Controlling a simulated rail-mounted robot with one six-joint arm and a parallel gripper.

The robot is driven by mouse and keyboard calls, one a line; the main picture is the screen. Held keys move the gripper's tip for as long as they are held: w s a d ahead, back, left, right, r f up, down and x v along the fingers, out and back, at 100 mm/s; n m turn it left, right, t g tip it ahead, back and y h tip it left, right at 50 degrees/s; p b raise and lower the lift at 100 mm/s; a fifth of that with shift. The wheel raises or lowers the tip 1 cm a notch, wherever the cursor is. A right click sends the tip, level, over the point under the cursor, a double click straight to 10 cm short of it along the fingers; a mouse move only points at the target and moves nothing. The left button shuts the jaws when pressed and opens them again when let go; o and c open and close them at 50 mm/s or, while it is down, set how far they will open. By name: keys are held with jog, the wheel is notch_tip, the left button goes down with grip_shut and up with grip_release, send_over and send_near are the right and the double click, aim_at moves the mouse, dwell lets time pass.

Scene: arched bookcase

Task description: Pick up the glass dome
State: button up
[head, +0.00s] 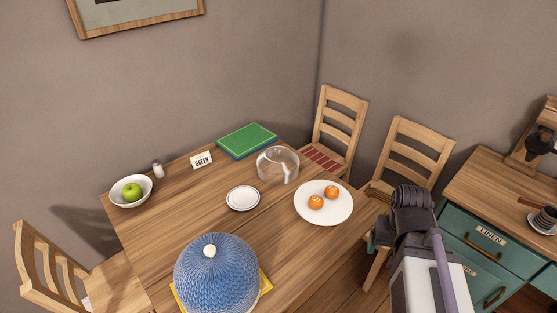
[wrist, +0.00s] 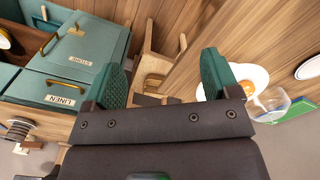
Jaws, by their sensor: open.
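The clear glass dome (head: 278,165) stands on the wooden table between the green book and the plate of oranges. In the wrist view the glass dome (wrist: 270,103) shows at the right edge, outside the jaws and partly behind the right finger's mount. My gripper (wrist: 163,75) is open with nothing between its two green fingers. In the head view it is at the right, beyond the table's right edge and well apart from the dome.
A white plate (head: 340,213) with two oranges lies between the dome and my gripper. A small white plate (head: 243,205), a green book (head: 247,141) and a blue knitted dome (head: 216,275) are on the table (head: 180,217). Chairs (head: 417,150) and a teal cabinet (head: 495,233) stand at the right.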

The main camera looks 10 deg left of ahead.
jog(key=shift+c, duration=0.5)
jog(key=c, duration=0.3)
jog(key=shift+c, duration=0.2)
